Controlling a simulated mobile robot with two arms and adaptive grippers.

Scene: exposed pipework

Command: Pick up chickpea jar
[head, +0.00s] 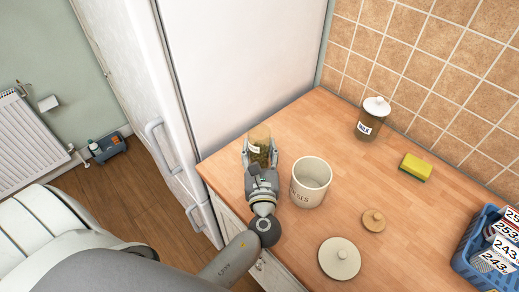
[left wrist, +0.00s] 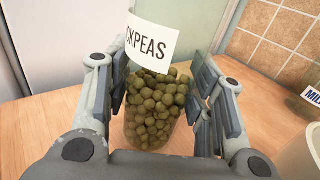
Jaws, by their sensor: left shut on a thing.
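The chickpea jar (head: 260,143) is a clear jar partly filled with round greenish chickpeas, near the counter's left edge by the fridge. In the left wrist view the jar (left wrist: 158,100) stands upright between the fingers, its white label reading "CKPEAS" in the visible part. My left gripper (head: 260,158) is shut on the jar, with a finger on each side; the fingers also show in the left wrist view (left wrist: 160,98). I cannot tell whether the jar's base touches the counter. My right gripper is not in view.
A cream canister (head: 310,182) stands open just right of my gripper. A round lid (head: 339,258) and a smaller wooden lid (head: 373,221) lie nearby. A milk jar (head: 371,118), a sponge (head: 415,167) and a blue basket (head: 468,247) are farther right. The fridge (head: 240,60) is behind.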

